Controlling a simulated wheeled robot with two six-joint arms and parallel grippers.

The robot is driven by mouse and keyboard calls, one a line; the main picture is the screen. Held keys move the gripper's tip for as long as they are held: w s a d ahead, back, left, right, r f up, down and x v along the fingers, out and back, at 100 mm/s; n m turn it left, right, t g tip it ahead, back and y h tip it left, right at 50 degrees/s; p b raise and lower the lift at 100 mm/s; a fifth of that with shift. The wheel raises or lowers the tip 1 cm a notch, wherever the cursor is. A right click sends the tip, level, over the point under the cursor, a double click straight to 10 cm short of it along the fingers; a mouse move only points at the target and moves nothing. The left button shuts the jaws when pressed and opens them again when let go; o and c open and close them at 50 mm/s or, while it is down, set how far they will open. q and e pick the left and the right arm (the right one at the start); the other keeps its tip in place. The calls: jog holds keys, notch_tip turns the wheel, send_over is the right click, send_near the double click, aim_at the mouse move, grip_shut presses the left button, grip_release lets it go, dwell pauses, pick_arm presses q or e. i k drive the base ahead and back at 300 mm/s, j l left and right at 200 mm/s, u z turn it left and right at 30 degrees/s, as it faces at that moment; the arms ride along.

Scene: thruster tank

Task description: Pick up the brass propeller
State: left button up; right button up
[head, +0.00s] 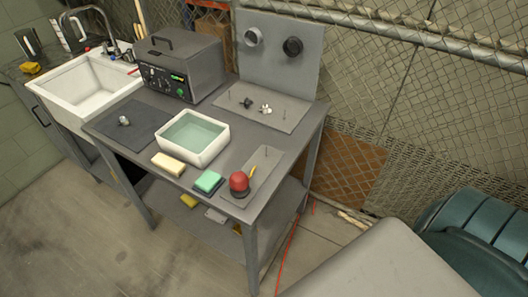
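I cannot clearly pick out a brass-coloured propeller in the head view. A small dark bladed part (246,103) and a small pale, shiny bladed part (265,109) sit on the grey plate (288,118) at the back right of the bench. A small silvery part (124,121) lies on the dark mat (141,117) at the left; its shape is too small to tell. A thin yellow piece (252,171) shows beside the red-domed object (239,182) at the front right. Neither of my grippers is in view.
A white tank of water (193,163) stands mid-bench, with a cream block (168,164) and a green-topped sponge (208,181) in front. A grey control box (178,68) stands behind. A sink (93,85) is left; a red cable (287,256) lies on the floor.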

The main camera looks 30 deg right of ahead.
aim_at(124, 120)
jog(key=i+j+u, duration=0.2)
jog(key=j+u, duration=0.2)
jog(key=i+j+u, duration=0.35)
jog(key=k+j, duration=0.1)
